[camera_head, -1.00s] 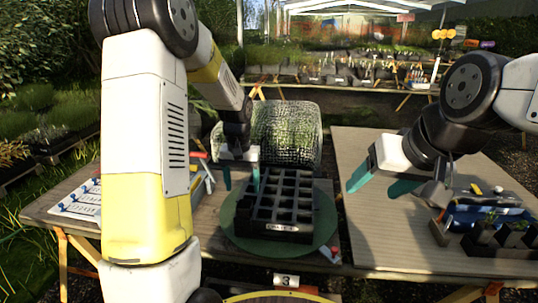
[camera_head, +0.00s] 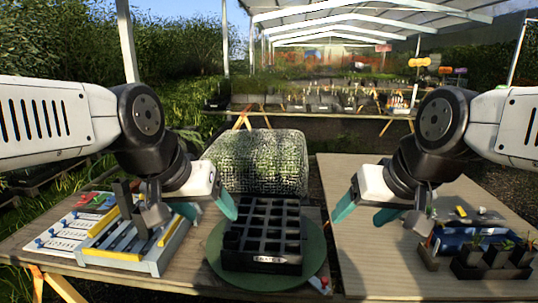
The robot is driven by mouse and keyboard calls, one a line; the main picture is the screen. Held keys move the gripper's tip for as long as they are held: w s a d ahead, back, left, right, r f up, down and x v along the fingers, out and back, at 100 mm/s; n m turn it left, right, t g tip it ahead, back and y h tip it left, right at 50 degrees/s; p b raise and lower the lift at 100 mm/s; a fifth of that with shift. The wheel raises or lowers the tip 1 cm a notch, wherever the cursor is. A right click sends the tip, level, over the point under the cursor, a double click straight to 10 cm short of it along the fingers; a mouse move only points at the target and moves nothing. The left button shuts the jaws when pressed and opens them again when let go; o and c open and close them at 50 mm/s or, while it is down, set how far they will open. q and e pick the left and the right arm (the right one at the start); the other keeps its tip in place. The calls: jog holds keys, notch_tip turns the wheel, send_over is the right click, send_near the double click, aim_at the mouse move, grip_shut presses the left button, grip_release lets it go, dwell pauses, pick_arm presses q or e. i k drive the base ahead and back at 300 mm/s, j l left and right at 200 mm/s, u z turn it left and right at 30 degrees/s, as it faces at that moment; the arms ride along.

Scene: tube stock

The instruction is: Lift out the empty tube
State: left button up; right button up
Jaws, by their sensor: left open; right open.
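A black tray (camera_head: 263,262) with several square cells stands on a round green mat (camera_head: 316,262) at the middle of the tables. The cells look dark, and I cannot make out which one holds the empty tube. My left gripper (camera_head: 213,214) is open and empty, just left of the tray, with one teal finger near its left back edge. My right gripper (camera_head: 362,219) is open and empty, to the right of the tray and above the right table.
A blue-grey rack with yellow bars (camera_head: 150,262) and a white labelled board (camera_head: 62,240) lie on the left. A mesh-like rounded block (camera_head: 258,160) stands behind the tray. Dark pots with seedlings (camera_head: 495,262) and a blue tray (camera_head: 455,238) are at right. The right table's front (camera_head: 385,275) is clear.

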aim_at(145, 233)
jog(key=u, duration=1.3)
jog(key=i+u, duration=0.35)
jog(key=i, duration=0.4)
